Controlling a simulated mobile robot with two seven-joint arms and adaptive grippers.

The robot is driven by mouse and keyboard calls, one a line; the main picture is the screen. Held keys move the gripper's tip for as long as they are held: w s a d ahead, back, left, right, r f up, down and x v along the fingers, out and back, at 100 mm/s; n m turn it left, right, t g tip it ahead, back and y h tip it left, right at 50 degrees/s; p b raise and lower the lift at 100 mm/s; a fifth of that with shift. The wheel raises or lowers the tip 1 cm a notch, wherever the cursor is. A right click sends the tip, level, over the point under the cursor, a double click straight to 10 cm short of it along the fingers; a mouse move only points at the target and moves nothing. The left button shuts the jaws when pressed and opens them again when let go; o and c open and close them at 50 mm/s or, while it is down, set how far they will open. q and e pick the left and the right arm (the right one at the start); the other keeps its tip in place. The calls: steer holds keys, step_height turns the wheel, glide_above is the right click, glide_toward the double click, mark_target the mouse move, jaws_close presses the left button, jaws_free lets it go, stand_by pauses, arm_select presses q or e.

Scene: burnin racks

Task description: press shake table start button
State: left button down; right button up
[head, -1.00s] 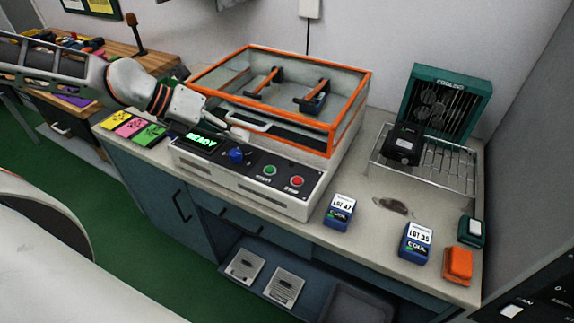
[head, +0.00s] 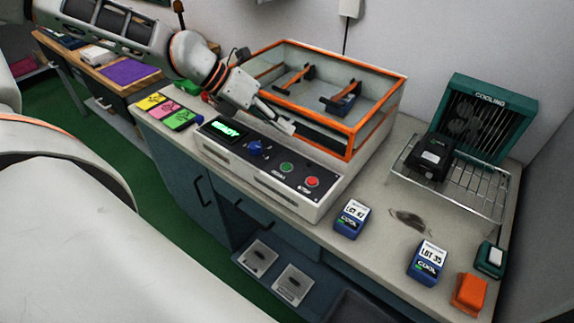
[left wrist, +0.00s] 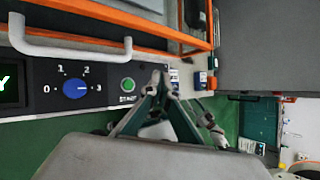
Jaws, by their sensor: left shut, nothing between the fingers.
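The shake table (head: 318,203) is a white console under a clear, orange-edged box (head: 347,145). Its dark front panel has a green start button (head: 286,167), a red stop button (head: 312,181), a blue knob (head: 256,147) and a lit display (head: 224,131) reading READY. My left gripper (head: 287,126) is shut and empty, above the panel's rear edge, behind the green button. In the left wrist view, the shut fingertips (left wrist: 163,82) appear just right of the green button (left wrist: 127,85), apart from it. The knob (left wrist: 76,88) points toward 3. My right gripper is not in view.
A white handle (left wrist: 70,50) runs along the box front, close to my fingers. Blue lot boxes (head: 352,218), an orange block (head: 469,294) and a cooling rack (head: 455,185) stand on the counter to the right. Coloured cards (head: 165,110) lie left of the console.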

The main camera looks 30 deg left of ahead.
mark_target(283, 166)
arm_select(q)
step_height(283, 166, down, 8)
steer(key=b, duration=0.4)
steer(key=shift+f, duration=0.45)
steer(key=shift+r, duration=0.1)
steer(key=shift+b, duration=0.3)
stand_by(0.7)
steer(key=shift+f+b, duration=0.45)
steer(key=shift+f+b, duration=0.35)
steer(key=shift+f, duration=0.05)
stand_by(1.1)
steer(key=shift+r, duration=0.85)
